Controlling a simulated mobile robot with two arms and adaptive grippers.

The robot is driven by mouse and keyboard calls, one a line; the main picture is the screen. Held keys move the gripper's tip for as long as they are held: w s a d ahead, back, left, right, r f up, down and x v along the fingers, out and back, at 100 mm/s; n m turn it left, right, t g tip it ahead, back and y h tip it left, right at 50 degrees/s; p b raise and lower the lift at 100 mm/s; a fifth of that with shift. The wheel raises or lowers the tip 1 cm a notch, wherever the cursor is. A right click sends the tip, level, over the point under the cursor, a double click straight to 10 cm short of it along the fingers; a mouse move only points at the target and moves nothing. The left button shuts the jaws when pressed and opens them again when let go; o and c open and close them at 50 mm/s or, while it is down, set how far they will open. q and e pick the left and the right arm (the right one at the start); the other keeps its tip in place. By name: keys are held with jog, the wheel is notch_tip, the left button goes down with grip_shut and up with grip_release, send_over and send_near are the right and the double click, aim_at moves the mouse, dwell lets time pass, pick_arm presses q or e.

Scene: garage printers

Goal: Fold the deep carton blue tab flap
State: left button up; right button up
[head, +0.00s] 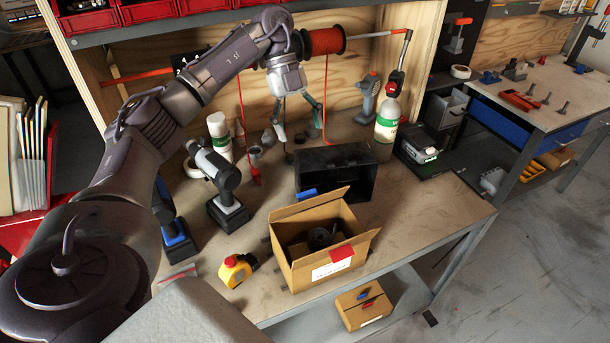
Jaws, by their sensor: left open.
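The deep carton (297,273) stands upright on the workbench with its top open and its flaps raised or splayed outward. A dark coil or spool (322,238) lies inside. A blue tab (307,193) shows at the top edge of the far flap (310,203). A red tab (342,252) is on the near side, above a white label. My left gripper (305,141) is open and empty, pointing down behind the carton and the black bin, apart from the flap. My right gripper is not in view.
A black bin (362,178) stands right behind the carton. A drill (222,185), a yellow tape measure (236,270) and bottles (387,118) stand around it. A red spool (324,41) hangs beside my left wrist. Bare bench (430,205) lies to the right.

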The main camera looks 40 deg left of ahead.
pick_arm(q)
jog(key=y+b, duration=0.1)
send_near(307, 199)
jog(key=a+p+x, duration=0.1)
jog(key=x, duration=0.6)
jog(key=shift+w+f+g, duration=0.2)
jog(key=shift+w+g, duration=0.1)
jog(key=shift+w, duration=0.35)
jog(key=c, duration=1.2)
